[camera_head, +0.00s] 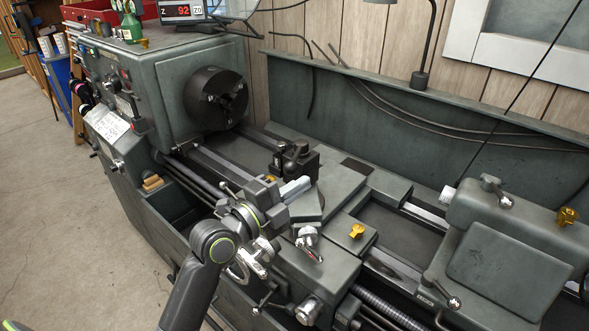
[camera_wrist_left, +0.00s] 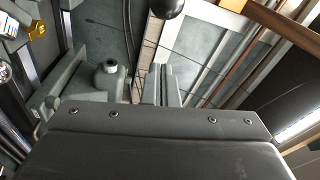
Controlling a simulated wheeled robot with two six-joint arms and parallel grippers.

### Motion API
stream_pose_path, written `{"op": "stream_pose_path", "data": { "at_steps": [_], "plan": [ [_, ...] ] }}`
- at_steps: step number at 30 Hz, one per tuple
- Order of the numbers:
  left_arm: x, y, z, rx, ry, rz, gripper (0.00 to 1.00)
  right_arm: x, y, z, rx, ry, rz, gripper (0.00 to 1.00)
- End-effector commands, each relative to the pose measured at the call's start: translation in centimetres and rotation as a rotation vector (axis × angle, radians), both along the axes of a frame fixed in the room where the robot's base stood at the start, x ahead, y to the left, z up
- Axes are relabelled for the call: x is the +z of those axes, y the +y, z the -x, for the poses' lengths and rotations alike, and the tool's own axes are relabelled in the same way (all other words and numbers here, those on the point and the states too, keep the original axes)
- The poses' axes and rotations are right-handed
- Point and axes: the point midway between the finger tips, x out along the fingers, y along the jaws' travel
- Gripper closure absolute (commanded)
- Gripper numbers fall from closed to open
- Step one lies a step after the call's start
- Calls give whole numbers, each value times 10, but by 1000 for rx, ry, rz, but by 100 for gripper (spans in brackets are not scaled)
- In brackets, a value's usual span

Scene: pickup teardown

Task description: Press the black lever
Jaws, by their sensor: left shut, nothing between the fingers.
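A black ball-shaped knob (camera_wrist_left: 167,7) shows at the top edge of the left wrist view. I cannot tell whether it belongs to the black lever. In the head view, a dark lever (camera_head: 137,120) stands on the front of the lathe headstock, and a black tool post (camera_head: 293,158) with a handle sits on the carriage. My left gripper (camera_head: 272,195) is over the carriage, in front of the tool post and apart from the headstock lever. It is shut and empty. Its fingertips are hard to make out against the machine. My right gripper is not in view.
The chuck (camera_head: 216,98) is at the headstock. The tailstock (camera_head: 510,245) stands at the right. A yellow knob (camera_head: 357,231) and metal handles (camera_head: 306,238) rise from the carriage close to my left arm. Open floor (camera_head: 50,210) lies at the left.

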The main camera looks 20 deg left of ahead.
Motion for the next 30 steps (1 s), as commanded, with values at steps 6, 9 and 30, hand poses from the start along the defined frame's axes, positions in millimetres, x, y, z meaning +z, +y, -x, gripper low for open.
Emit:
{"op": "stream_pose_path", "data": {
  "at_steps": [6,9,30],
  "plan": [
    [7,-20,-35,-2,2,5,100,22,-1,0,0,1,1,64],
    [2,-3,-36,0,4,-6,100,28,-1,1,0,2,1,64],
    [-6,21,-39,-1,0,0,100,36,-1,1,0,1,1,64]
  ]
}}
